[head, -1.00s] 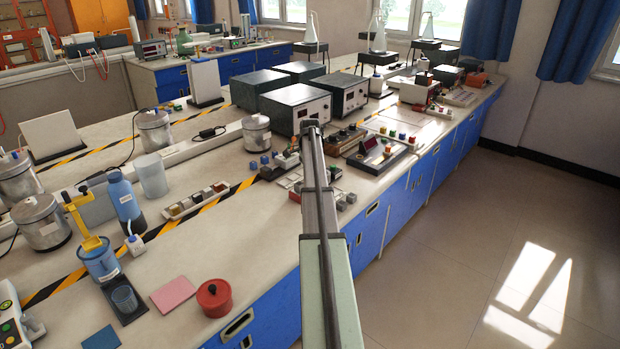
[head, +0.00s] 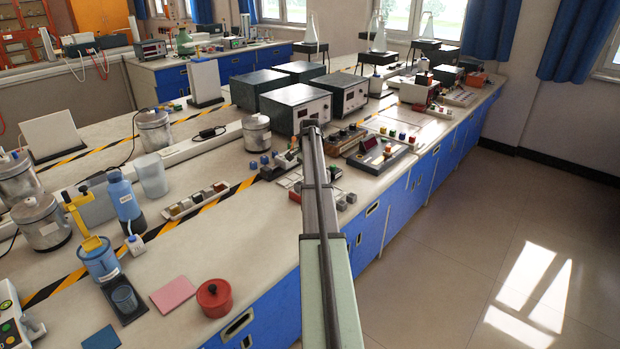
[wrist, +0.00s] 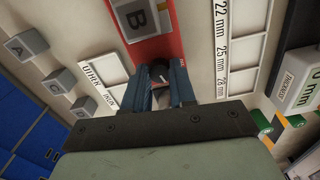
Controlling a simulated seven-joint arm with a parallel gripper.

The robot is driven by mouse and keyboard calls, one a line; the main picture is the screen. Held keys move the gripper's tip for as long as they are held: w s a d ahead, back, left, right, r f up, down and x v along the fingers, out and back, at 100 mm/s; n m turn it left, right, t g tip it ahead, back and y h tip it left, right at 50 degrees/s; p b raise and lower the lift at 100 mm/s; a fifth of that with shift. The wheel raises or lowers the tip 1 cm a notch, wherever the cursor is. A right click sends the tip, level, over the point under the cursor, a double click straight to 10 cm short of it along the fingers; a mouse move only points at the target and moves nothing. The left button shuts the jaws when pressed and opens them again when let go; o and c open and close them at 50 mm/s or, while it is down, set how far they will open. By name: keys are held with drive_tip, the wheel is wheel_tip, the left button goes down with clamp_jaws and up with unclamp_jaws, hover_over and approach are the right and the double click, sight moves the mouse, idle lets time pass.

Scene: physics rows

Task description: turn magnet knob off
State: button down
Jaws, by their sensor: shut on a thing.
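In the wrist view, a small dark round knob (wrist: 160,75) with a pale mark sits on a red base (wrist: 151,48). A grey block marked B (wrist: 135,19) is on the same red base, just beyond the knob. My gripper (wrist: 161,83) is shut on the knob, with one dark blue finger on each side. The fingers and palm hide the lower part of the knob. In the head view my own arm covers the gripper and the knob.
Grey blocks marked A (wrist: 26,45) and others lie left in the wrist view. A ruled strip (wrist: 222,45) and a labelled meter (wrist: 301,88) are to the right. In the head view, dark power-supply boxes (head: 297,107) stand behind, and a red-display console (head: 382,154) stands right.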

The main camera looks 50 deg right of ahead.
drive_tip(key=n, duration=1.1)
drive_tip(key=shift+n, duration=1.8)
drive_tip(key=c, duration=0.9)
unclamp_jaws()
wheel_tip(320, 180, up, 14)
drive_tip(key=shift+f, duration=0.1)
